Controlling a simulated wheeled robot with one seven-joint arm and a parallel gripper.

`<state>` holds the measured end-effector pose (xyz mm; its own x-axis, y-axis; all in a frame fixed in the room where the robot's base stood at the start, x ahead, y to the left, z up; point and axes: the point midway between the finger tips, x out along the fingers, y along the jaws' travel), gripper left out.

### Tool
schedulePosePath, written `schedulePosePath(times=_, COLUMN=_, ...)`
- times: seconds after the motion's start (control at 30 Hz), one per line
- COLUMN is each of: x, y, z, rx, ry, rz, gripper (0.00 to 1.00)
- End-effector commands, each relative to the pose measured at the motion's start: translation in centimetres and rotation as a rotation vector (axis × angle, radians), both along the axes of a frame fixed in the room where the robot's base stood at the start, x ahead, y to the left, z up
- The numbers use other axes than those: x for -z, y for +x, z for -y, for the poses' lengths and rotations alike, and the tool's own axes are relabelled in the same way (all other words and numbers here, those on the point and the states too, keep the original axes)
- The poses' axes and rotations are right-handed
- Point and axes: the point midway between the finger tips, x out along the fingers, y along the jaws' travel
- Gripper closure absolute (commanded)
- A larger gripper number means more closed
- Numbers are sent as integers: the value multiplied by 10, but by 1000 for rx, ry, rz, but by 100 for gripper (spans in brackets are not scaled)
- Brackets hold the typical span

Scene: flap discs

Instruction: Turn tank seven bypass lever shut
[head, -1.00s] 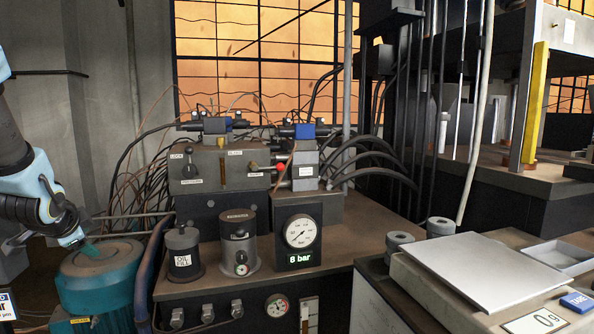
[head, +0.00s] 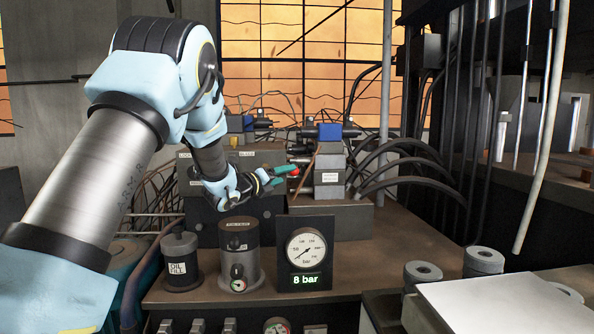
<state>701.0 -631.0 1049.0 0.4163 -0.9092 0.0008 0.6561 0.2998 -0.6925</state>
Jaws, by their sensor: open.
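My gripper (head: 283,176) is open, its teal fingers pointing right in front of the grey valve block (head: 190,172). My arm and gripper hide much of the block's face, including its lever and most of its labels. A red knob (head: 295,172) shows right at the fingertips; I cannot tell whether they touch it. A brownish rod (head: 308,158) slants up beside it. No readable label marks the tank seven bypass lever, so I cannot tell which part it is. A grey canister (head: 239,250) with a small red-green dial stands below the gripper.
A black gauge box (head: 307,284) reading 8 bar stands front centre on the brown bench (head: 385,262). A dark OIL FILL pot (head: 180,262) is at left. Black hoses (head: 405,183) curve at right.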

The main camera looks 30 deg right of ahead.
Motion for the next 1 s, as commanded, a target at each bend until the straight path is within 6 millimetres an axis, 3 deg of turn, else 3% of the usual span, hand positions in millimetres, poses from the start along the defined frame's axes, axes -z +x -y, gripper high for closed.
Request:
schedulePosePath(times=0.1, x=-3, y=10, z=21, rx=-1, ry=0, rz=-1, gripper=31)
schedulePosePath(times=0.33, x=-1, y=24, z=50, rx=-1, ry=0, rz=-3, gripper=31)
schedulePosePath(times=0.77, x=0, y=28, z=59, rx=-4, ry=-1, rz=-4, gripper=31)
schedulePosePath(times=1.0, x=0, y=28, z=59, rx=-4, ry=-1, rz=-3, gripper=57)
